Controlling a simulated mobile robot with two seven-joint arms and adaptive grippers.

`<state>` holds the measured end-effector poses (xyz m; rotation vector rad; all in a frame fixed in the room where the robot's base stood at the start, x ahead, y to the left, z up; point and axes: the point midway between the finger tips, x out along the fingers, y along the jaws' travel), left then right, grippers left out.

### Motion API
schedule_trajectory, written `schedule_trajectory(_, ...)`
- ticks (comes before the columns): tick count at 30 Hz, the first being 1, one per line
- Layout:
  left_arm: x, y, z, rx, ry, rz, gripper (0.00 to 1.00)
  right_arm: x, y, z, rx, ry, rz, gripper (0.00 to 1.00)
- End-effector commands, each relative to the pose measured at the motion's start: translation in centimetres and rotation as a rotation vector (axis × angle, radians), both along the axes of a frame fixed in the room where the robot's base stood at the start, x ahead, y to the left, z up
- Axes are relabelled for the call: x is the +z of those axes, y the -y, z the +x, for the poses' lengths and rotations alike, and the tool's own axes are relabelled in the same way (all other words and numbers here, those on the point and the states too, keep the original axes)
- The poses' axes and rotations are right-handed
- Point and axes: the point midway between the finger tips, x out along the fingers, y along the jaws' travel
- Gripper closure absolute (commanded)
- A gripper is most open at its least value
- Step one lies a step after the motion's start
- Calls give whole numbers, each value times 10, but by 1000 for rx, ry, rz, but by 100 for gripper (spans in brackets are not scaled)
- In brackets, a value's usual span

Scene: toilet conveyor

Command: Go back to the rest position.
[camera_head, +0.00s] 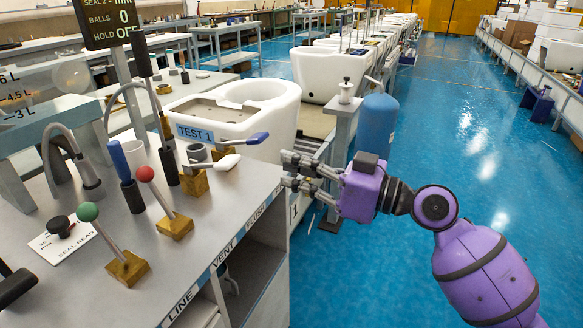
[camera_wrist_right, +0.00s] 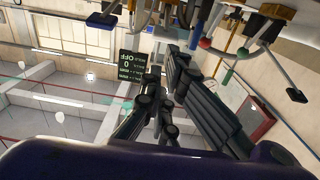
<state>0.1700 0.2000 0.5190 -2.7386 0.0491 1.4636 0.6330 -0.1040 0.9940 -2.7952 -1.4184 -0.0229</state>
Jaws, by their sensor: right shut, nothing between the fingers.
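My right gripper (camera_head: 286,170), on its purple arm, reaches in from the right in the head view. Its fingers point left and are shut with nothing between them. They are just off the right edge of the grey console (camera_head: 205,225), near the blue-handled lever (camera_head: 245,139) and the white-handled lever (camera_head: 215,163); no contact is clear. In the right wrist view the dark fingers (camera_wrist_right: 170,75) extend up the middle, with levers at the top. A red-ball lever (camera_head: 146,175) and a green-ball lever (camera_head: 88,212) stand on the console. My left gripper does not show.
A white toilet tank marked TEST 1 (camera_head: 225,125) stands behind the console. A blue cylinder (camera_head: 377,128) and a grey post (camera_head: 342,125) stand just beyond my right gripper. The blue floor (camera_head: 450,150) to the right is open. A display (camera_head: 105,20) rises at upper left.

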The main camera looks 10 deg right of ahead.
Motion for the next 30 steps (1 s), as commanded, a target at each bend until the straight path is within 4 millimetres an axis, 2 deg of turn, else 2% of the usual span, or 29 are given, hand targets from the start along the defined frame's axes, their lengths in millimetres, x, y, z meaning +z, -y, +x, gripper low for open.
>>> schedule_trajectory(3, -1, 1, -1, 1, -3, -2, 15, 1, 1, 2, -10, -23, 20, 100)
schedule_trajectory(8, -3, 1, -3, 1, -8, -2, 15, -10, 13, 21, -123, -21, -14, 100)
schedule_trajectory(11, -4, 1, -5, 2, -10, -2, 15, -53, 22, 26, -223, -60, -43, 100)
schedule_trajectory(14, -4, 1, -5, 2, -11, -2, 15, -114, 34, 16, -324, -123, -77, 100)
schedule_trajectory(16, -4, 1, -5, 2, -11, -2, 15, -158, 43, 1, -389, -169, -104, 100)
schedule_trajectory(20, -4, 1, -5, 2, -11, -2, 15, -242, 58, -44, -499, -268, -164, 100)
schedule_trajectory(21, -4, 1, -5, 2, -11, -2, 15, -267, 62, -62, -529, -299, -185, 100)
schedule_trajectory(23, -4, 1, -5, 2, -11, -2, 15, -302, 69, -92, -575, -347, -216, 100)
schedule_trajectory(24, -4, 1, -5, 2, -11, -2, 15, -323, 72, -114, -602, -380, -239, 100)
schedule_trajectory(26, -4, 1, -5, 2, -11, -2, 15, -353, 77, -148, -639, -427, -272, 100)
schedule_trajectory(27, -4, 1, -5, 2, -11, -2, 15, -371, 80, -173, -663, -461, -297, 100)
schedule_trajectory(29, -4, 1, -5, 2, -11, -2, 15, -396, 84, -212, -695, -513, -333, 100)
schedule_trajectory(30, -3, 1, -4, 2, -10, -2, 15, -410, 86, -238, -715, -547, -358, 100)
